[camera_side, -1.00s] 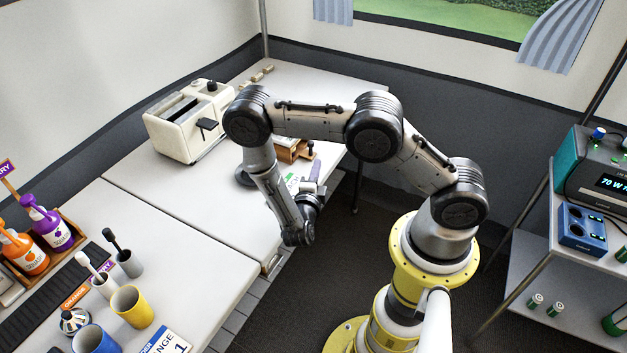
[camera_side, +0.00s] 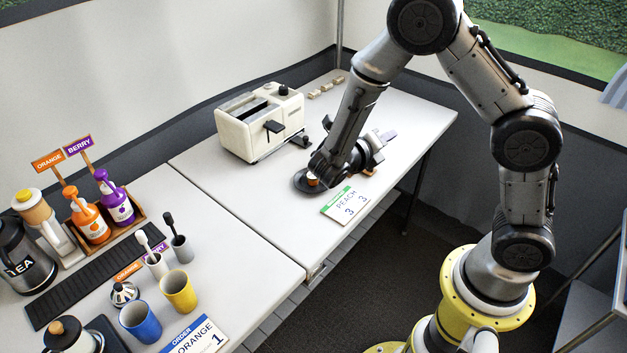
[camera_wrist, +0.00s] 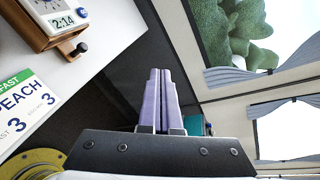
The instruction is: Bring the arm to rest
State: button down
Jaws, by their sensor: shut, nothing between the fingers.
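My gripper (camera_side: 388,135) is at the end of the folded-down forearm, over the far table in the side view. Its pale purple fingers point to the right. In the wrist view the fingers (camera_wrist: 160,100) lie flat together with nothing between them. They point across the room toward the dark wall and curtained windows, clear of any object. My wrist hides part of the table behind it in the side view.
A breakfast card (camera_side: 345,205) lies near the table's front edge; a wooden timer box (camera_wrist: 40,22) is beside it. A cream toaster (camera_side: 260,122) stands further back. Cups, including a yellow cup (camera_side: 179,291), and syrup bottles (camera_side: 90,218) fill the nearer table.

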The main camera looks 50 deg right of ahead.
jog(key=s+r+m+y, duration=0.7)
jog(key=s+r+m, duration=0.2)
jog(key=s+m, duration=0.45)
jog(key=s+a+r+m+t+y, duration=0.1)
jog(key=a+r+m+t+y, duration=0.1)
jog(key=a+m+t+y, duration=0.3)
jog(key=a+m+y, duration=0.3)
jog(key=a+m, duration=0.4)
jog(key=m, duration=0.4)
jog(key=shift+s+a+t, duration=0.3)
jog(key=shift+s+a, duration=0.05)
